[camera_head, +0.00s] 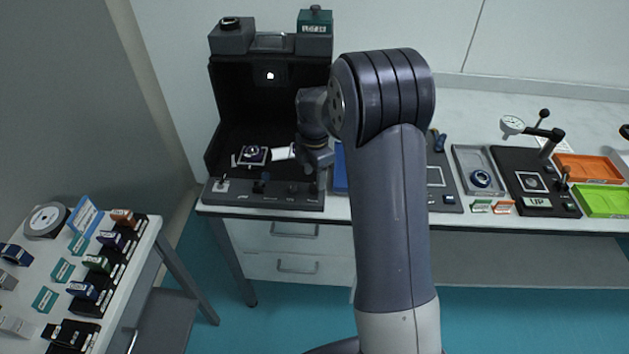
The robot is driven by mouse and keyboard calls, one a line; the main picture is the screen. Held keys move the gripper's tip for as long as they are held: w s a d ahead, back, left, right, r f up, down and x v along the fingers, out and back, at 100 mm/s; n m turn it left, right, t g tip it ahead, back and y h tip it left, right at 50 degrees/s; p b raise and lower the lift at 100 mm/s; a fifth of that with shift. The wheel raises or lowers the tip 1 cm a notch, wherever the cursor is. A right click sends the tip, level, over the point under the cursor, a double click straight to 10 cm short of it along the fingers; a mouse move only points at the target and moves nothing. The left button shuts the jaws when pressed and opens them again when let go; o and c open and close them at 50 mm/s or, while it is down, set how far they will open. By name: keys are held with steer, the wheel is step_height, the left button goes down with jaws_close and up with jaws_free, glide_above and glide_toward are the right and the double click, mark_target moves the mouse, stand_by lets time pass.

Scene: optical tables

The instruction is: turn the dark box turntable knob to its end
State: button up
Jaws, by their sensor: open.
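The dark box (226,113) stands at the left end of the long table, with its front open. Inside it, a small square stand (253,155) carries a dark round object. Along its front panel (240,198) are a light-topped switch (221,185), a dark knob (260,186) and further small controls (292,188) to the right. The labels are too small to read, so I cannot tell which is the turntable knob. My gripper (315,178) is open and points down over the right end of the panel. My arm partly hides the fingertips, and contact cannot be told.
A white card (283,153) lies beside the stand. Right of my arm are a grey tray (463,160), a dial gauge stand (535,203), an orange tray (590,167) and a green tray (603,200). A side table (130,262) with small boxes stands at the lower left.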

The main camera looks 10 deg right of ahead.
mark_target(314, 186)
steer(key=shift+f, duration=1.75)
steer(key=c, duration=1)
